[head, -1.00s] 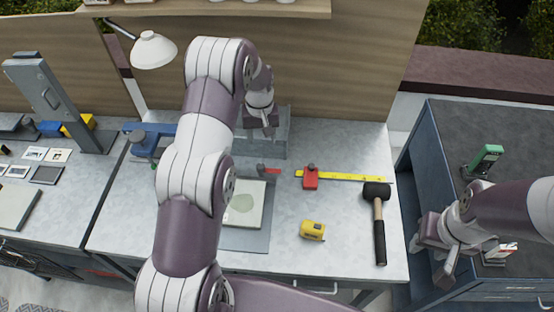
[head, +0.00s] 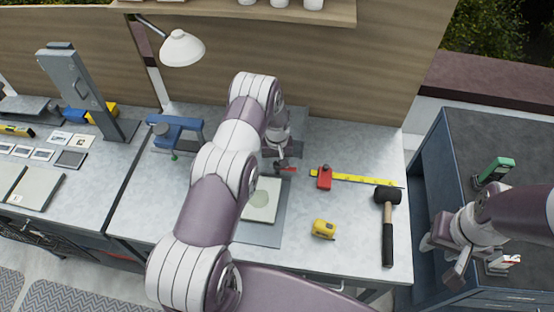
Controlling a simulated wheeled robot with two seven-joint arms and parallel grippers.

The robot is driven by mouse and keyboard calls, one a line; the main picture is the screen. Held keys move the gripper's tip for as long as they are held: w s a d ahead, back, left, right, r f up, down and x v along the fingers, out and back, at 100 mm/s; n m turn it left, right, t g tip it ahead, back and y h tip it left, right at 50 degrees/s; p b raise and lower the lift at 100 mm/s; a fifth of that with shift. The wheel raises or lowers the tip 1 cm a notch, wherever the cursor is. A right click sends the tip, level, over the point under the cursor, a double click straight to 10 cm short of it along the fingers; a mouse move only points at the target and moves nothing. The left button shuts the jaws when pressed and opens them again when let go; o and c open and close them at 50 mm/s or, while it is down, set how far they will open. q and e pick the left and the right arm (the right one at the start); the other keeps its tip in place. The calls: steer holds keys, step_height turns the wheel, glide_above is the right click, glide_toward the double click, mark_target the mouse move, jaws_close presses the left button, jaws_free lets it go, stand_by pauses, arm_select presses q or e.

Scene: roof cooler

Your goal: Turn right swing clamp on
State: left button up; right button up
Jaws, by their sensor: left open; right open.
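A small dark swing clamp with a red handle (head: 288,169) stands at the back of a grey fixture plate (head: 258,235) on the middle bench. My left arm covers the fixture's left side, and no second clamp shows there. My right gripper (head: 446,262) is open and empty by the dark cabinet at the right.
A red tool (head: 324,178) sits on a yellow rule (head: 360,179) right of the fixture. A yellow tape measure (head: 323,229) and a black mallet (head: 388,220) lie nearer. A blue clamp-like tool (head: 178,130) stands at the left. The back wall rises close behind.

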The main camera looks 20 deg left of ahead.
arm_select(q)
steer(key=shift+d, duration=0.1)
steer(key=c, duration=0.4)
jaws_close()
